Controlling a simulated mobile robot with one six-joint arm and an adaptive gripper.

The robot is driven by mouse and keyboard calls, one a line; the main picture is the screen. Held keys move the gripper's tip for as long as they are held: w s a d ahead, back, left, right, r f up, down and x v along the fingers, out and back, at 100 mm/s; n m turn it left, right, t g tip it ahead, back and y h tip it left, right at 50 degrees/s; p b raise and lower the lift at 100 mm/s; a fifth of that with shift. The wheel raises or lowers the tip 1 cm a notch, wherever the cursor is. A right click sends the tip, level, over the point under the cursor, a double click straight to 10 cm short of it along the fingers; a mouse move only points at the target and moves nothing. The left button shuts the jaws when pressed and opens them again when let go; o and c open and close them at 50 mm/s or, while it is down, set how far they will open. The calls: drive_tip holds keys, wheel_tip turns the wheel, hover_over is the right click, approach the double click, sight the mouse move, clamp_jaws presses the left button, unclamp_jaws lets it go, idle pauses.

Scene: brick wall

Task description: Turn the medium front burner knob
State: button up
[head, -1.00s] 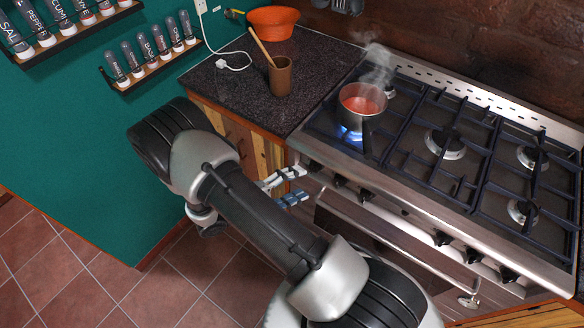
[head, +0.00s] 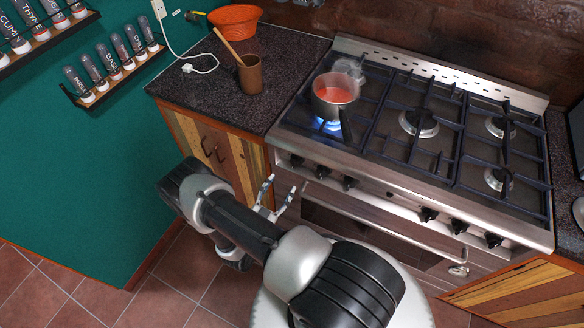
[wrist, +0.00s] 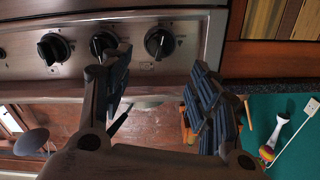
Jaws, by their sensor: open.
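The stove's front panel (head: 390,202) carries a row of black knobs. Three are grouped at the left end in the head view: the left knob (head: 297,160), the middle knob (head: 323,172) and the right knob (head: 350,182). In the wrist view this order is reversed, with knobs at right (wrist: 158,43), middle (wrist: 102,42) and left (wrist: 53,48). I cannot read which is the medium front burner's. My gripper (head: 277,191) is open and empty, just in front of the stove's left end. In the wrist view its spread fingers (wrist: 160,78) point toward the knobs, apparently apart from them.
An oven handle bar (head: 370,228) runs below the knobs. The counter (head: 205,95) at left holds a brown cup (head: 250,74) and an orange bowl (head: 235,20).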

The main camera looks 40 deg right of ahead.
sight(294, 166)
drive_tip(key=b+x, duration=0.1)
drive_tip(key=x, duration=0.8)
drive_tip(key=shift+w+d, duration=0.2)
drive_tip(key=shift+d, duration=0.15)
drive_tip(key=c, duration=1.1)
